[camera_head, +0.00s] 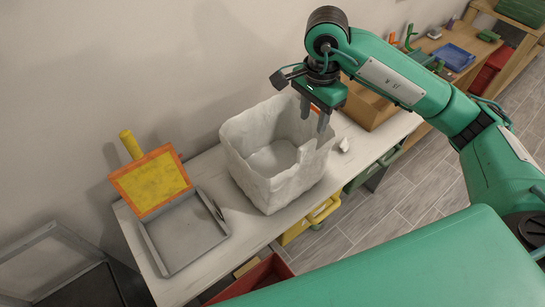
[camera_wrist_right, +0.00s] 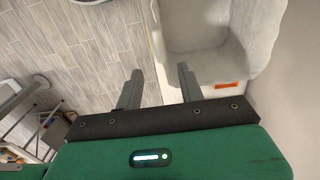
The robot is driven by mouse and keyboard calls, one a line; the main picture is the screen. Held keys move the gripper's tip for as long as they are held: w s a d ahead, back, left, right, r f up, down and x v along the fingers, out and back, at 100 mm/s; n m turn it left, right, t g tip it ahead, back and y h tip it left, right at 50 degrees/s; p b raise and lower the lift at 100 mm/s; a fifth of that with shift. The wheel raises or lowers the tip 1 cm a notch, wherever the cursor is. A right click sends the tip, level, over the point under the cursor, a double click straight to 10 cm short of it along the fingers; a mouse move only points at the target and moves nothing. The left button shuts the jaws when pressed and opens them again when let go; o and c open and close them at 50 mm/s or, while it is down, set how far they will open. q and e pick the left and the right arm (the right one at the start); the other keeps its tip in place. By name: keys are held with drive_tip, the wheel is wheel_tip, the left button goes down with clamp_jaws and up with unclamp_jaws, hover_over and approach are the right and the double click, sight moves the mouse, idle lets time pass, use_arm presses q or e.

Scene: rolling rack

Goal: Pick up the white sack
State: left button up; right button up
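The white sack (camera_head: 291,189) stands upright and open-topped on a light bench, its inside visible and empty. My right gripper (camera_head: 313,118) points down at the sack's right rear rim, with its two fingers apart and nothing between them. In the right wrist view the open fingers (camera_wrist_right: 158,82) sit by one corner of the sack (camera_wrist_right: 203,30). One finger overlaps the sack's edge and the other shows against the floor. I cannot tell whether a finger touches the sack. My left gripper is not in view.
A grey tray (camera_head: 187,235) and a yellow board with an orange frame (camera_head: 152,182) stand left of the sack. A small white piece (camera_head: 344,145) and a cardboard box (camera_head: 368,105) are to its right. An orange item (camera_wrist_right: 230,85) lies by the sack. Yellow and red bins are below.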

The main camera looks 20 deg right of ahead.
sight(310, 144)
drive_tip(key=shift+f, duration=0.45)
drive_tip(key=f, duration=0.3)
drive_tip(key=f+p, duration=0.1)
drive_tip(key=f, duration=0.2)
drive_tip(key=shift+s+f, duration=0.2)
drive_tip(key=shift+f, duration=0.05)
drive_tip(key=shift+s+f, duration=0.1)
drive_tip(key=shift+f, duration=0.3)
drive_tip(key=shift+f+p, duration=0.2)
drive_tip(key=shift+p, duration=0.1)
wheel_tip(310, 144, down, 4)
drive_tip(key=shift+a+p, duration=0.15)
drive_tip(key=shift+p, duration=0.8)
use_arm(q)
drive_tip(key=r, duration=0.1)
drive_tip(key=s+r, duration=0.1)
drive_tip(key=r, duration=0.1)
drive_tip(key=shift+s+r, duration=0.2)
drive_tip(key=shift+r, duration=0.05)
use_arm(e)
drive_tip(key=shift+w+f, duration=0.2)
drive_tip(key=shift+f, duration=0.2)
clamp_jaws()
